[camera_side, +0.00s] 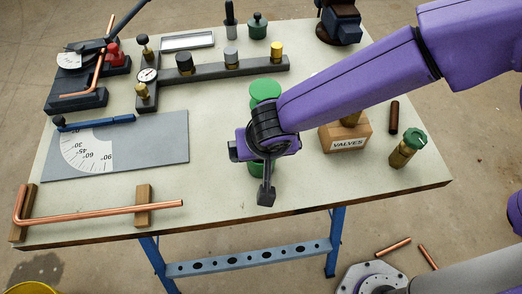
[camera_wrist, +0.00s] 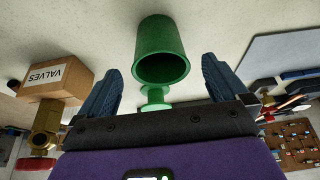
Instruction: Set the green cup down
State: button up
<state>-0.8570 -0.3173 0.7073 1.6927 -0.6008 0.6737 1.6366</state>
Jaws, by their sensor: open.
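The green cup (camera_wrist: 162,38) stands on the pale bench top, its round mouth facing the wrist camera. In the side view the green cup (camera_side: 255,169) is mostly hidden behind my gripper (camera_side: 250,174). My gripper (camera_wrist: 162,70) is open. In the wrist view its two blue fingers sit to either side of the cup, with gaps on both sides. A green stand with a round top (camera_side: 265,90) is farther back on the bench; its disc and narrow neck also show beyond the cup in the wrist view (camera_wrist: 155,97).
A VALVES box (camera_side: 346,135) and a green-topped brass valve (camera_side: 408,148) stand to the right. A grey angle plate (camera_side: 150,150) and a copper pipe (camera_side: 100,212) on wooden blocks lie to the left. A rail of fittings (camera_side: 210,75) is behind. Bare bench surrounds the cup.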

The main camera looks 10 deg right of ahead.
jog(key=v, duration=0.5)
jog(key=shift+s+r, duration=0.15)
jog(key=shift+r, duration=0.15)
jog(key=s+d+r+n+g, duration=0.1)
jog(key=d+r+n, duration=0.2)
jog(key=d, duration=0.9)
jog(key=d+r+n+g, duration=0.1)
jog(key=d+r+n, duration=0.15)
jog(key=d, duration=0.85)
jog(key=s+d+n+g, duration=0.1)
jog(key=s+d+n, duration=0.2)
jog(key=s+d, duration=0.3)
jog(key=s+d+n+g, duration=0.1)
jog(key=s+d+n, duration=0.3)
jog(key=d, duration=0.9)
jog(key=s, duration=0.2)
jog(key=shift+s+d+r, duration=0.2)
jog(key=shift+s+d, duration=0.15)
